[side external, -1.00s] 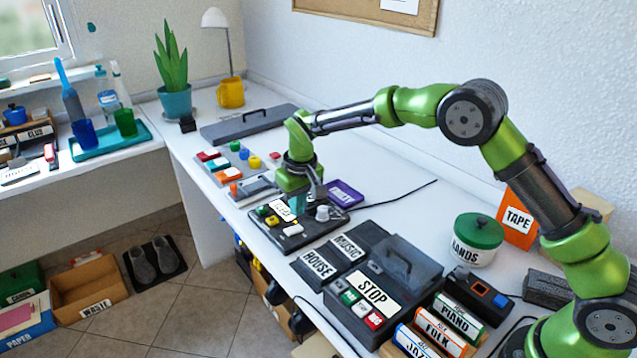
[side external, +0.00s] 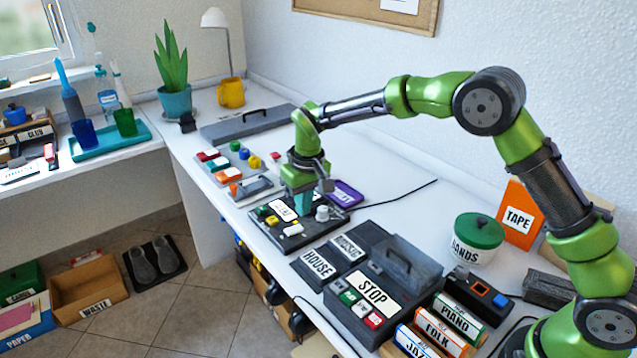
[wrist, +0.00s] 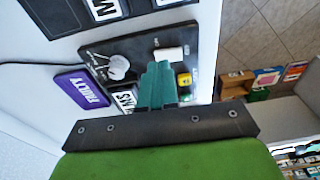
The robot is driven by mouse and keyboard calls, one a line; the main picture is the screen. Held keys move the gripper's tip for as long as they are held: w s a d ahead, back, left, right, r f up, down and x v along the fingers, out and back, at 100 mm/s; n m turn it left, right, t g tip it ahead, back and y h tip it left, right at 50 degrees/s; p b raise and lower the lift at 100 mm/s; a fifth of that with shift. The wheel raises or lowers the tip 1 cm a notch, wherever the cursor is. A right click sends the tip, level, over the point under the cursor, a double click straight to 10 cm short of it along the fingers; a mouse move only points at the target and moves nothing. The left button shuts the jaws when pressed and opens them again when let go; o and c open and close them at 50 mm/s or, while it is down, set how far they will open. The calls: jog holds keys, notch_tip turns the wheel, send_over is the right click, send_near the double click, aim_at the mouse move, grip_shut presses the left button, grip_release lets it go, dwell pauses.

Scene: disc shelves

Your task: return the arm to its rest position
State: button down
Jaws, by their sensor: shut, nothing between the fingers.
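My gripper (side external: 304,202) hangs over the dark control panel (side external: 290,240) in the side external view, pointing down with its teal fingers together and empty. In the wrist view, my gripper (wrist: 156,78) shows its teal fingers shut above the same panel (wrist: 130,46). The panel has a pale knob (side external: 322,213), yellow and green buttons, a white button (side external: 293,230) and a white label partly hidden by the fingers. I cannot tell whether the fingertips touch the panel.
A purple FAULTY tag (wrist: 82,89) lies beside the panel. A dark box with a STOP label (side external: 373,289) and HOUSE and MUSIC plates stand nearer the front. A green-lidded jar (side external: 478,238) and orange TAPE box (side external: 519,215) stand by the wall. A black cable crosses the table.

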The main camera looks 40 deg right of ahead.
jog(key=s+d+r+m+t, duration=0.1)
jog(key=s+d+r+t, duration=0.1)
jog(key=s+r, duration=0.3)
jog(key=s+d+r+m+t+y, duration=0.1)
jog(key=s+r, duration=0.4)
jog(key=s, duration=0.9)
jog(key=s+d+r+m+t, duration=0.1)
jog(key=s+d+r, duration=0.4)
jog(key=s, duration=0.5)
jog(key=shift+s+r+m+t+y, duration=0.15)
jog(key=shift+r+m+t+y, duration=0.25)
jog(key=shift+t, duration=0.5)
jog(key=c, duration=1.8)
grip_release()
jog(key=shift+d, duration=0.1)
jog(key=shift+c, duration=0.2)
